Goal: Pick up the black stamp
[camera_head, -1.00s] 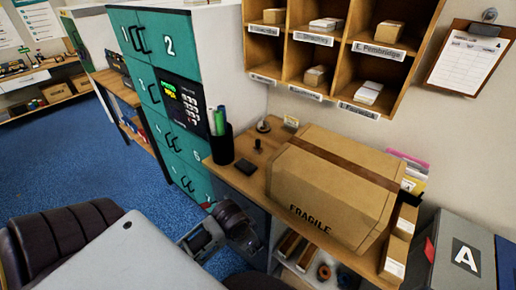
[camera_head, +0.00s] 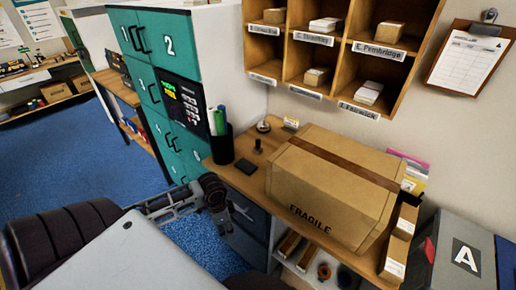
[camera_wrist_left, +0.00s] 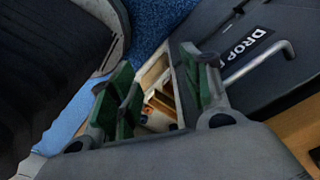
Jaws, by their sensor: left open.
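The black stamp (camera_head: 257,146) stands upright on the wooden counter, beside a flat black pad (camera_head: 245,166) and left of the large carton. My left gripper (camera_head: 219,203) is in front of the counter's left edge, below and left of the stamp in the head view, apart from it. In the left wrist view, the green-padded fingers of my left gripper (camera_wrist_left: 157,92) are spread with nothing between them. The stamp does not show in that view. My right gripper is not in view.
A large FRAGILE carton (camera_head: 332,187) fills much of the counter (camera_head: 226,175). A black pen cup (camera_head: 221,146) stands at its left corner, and a round dark object (camera_head: 263,127) behind the stamp. Teal lockers (camera_head: 165,95) rise to the left.

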